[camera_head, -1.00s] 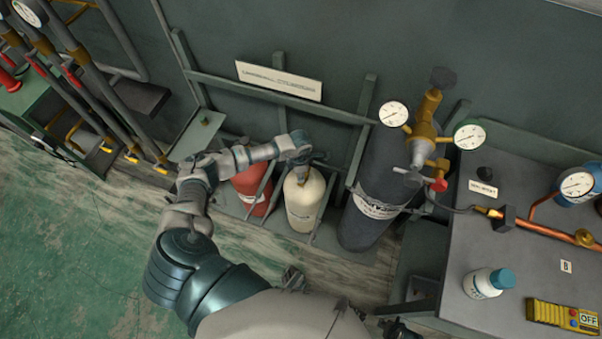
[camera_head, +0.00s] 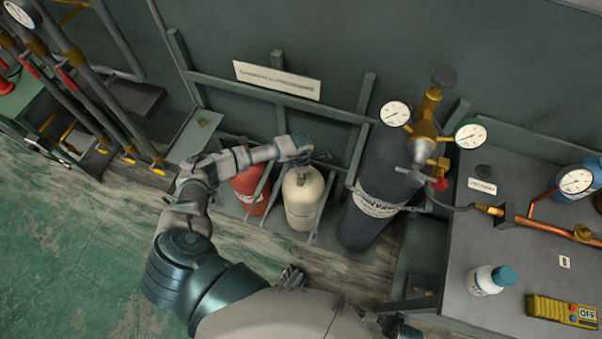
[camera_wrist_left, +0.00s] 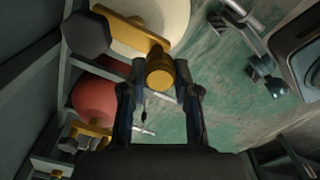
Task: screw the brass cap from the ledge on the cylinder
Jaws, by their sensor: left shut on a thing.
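The cream cylinder (camera_head: 303,206) stands upright in the rack. Its rounded body shows in the left wrist view (camera_wrist_left: 160,12), with a brass valve (camera_wrist_left: 125,28) and a dark handwheel (camera_wrist_left: 86,35). My left gripper (camera_head: 298,165) is over the cylinder's top and hides its valve in the head view. In the left wrist view the left gripper (camera_wrist_left: 160,88) is shut on the brass cap (camera_wrist_left: 160,73), which is at the end of the brass valve. I cannot tell whether its thread is engaged. The ledge (camera_head: 190,143) is at the left, with a small green and yellow thing on it.
A red cylinder (camera_head: 250,190) stands close on the left. A large dark cylinder (camera_head: 372,200) with gauges stands on the right. Rack bars (camera_head: 320,110) run behind. A bench (camera_head: 470,255) at the right holds a white bottle (camera_head: 486,281) and a yellow box (camera_head: 562,311).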

